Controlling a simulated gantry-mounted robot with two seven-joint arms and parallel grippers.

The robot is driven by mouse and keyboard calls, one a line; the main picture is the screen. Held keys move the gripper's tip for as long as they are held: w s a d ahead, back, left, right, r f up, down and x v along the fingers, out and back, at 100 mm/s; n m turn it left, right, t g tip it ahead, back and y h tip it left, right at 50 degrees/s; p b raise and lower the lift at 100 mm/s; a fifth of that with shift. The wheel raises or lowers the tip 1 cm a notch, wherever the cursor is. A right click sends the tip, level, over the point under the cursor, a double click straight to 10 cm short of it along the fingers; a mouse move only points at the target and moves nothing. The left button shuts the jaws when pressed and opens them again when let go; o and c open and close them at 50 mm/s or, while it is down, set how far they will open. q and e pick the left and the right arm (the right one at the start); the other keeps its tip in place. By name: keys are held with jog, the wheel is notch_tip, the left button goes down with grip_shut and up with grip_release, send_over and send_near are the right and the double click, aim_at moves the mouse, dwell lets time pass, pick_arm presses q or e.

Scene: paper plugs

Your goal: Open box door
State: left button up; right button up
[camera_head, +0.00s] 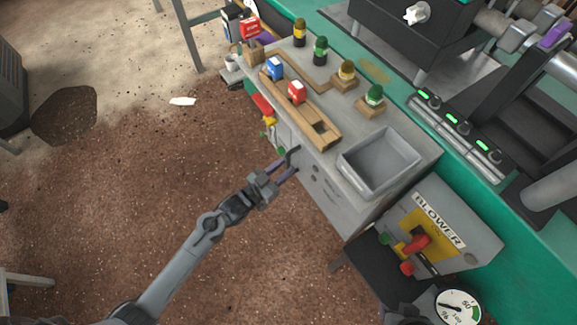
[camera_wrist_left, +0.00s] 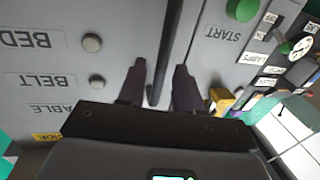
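The box is a grey cabinet whose front face (camera_head: 325,195) carries labels and small knobs in the head view. In the left wrist view the door panel (camera_wrist_left: 60,85) fills the left side, with labels such as BED and BELT. A thin seam runs to the right of a dark bar handle (camera_wrist_left: 170,45). My left gripper (camera_head: 289,166) is at the cabinet front. In the left wrist view its two fingers (camera_wrist_left: 160,75) are apart, with the handle running between them. Contact with the handle cannot be told. The door looks closed. My right gripper is not in view.
A grey bin (camera_head: 345,165) and wooden holders with red and blue blocks (camera_head: 297,92) sit on the cabinet top. A BLOWER switch box (camera_head: 440,228) stands at the right. A green START button (camera_wrist_left: 242,9) is right of the seam. The brown floor (camera_head: 130,170) is mostly clear.

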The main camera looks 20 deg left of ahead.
pick_arm(q)
jog(key=shift+b+x, duration=0.45)
jog(key=shift+x, duration=0.9)
grip_shut()
